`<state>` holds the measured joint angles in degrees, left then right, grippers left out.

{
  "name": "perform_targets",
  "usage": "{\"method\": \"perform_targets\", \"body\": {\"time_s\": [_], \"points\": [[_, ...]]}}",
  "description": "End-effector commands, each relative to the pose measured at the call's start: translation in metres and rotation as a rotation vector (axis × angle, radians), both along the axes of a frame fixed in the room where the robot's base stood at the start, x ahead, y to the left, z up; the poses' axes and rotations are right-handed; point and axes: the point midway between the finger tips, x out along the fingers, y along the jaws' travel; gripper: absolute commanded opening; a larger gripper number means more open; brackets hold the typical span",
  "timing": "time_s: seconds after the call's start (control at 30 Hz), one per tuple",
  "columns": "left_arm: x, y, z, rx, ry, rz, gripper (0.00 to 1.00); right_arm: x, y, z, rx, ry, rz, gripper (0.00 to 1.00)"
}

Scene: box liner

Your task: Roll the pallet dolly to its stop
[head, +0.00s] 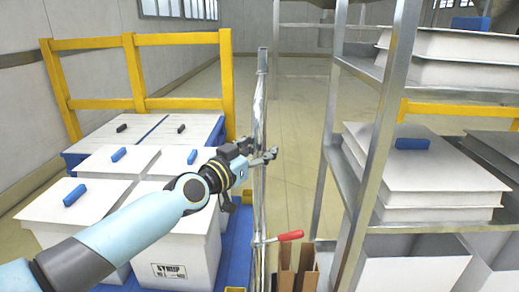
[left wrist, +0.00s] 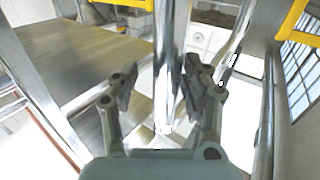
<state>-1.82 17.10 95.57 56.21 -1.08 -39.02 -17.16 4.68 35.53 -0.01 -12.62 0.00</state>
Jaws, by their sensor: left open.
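The pallet dolly appears to be the blue deck (head: 236,245) at left, loaded with several white lidded boxes (head: 168,245); one has a label reading SYRUP. A silver upright bar (head: 262,100) stands along its right side; I cannot tell whether it is part of the dolly. My left gripper (head: 264,157) reaches over the boxes to this bar. In the left wrist view its fingers (left wrist: 158,88) are open, with shiny metal bars between and behind them; contact is unclear. A red-handled lever (head: 290,236) sits low beside the bar. My right gripper is not in view.
A metal shelf rack (head: 385,130) with white boxes and blue-handled lids stands close on the right. Brown cardboard pieces (head: 297,270) stand at its foot. Yellow rails (head: 145,104) edge the load's far side. Open floor (head: 288,125) extends ahead between load and rack.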

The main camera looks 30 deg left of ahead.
Motion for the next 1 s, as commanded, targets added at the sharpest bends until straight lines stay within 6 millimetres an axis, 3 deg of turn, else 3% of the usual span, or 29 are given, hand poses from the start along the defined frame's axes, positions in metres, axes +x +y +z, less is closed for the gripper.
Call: {"method": "perform_targets", "body": {"time_s": [0.33, 0.5, 1.0], "points": [[0.000, 0.001, 0.001, 0.002, -0.003, 0.001, 0.48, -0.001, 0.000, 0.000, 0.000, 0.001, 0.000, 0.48], [-0.006, 0.012, 0.001, 0.005, -0.002, 0.000, 0.48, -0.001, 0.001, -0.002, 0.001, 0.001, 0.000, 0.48], [-0.112, 0.017, 0.002, 0.004, 0.001, -0.001, 0.48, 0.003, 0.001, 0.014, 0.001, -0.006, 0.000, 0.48]]}}
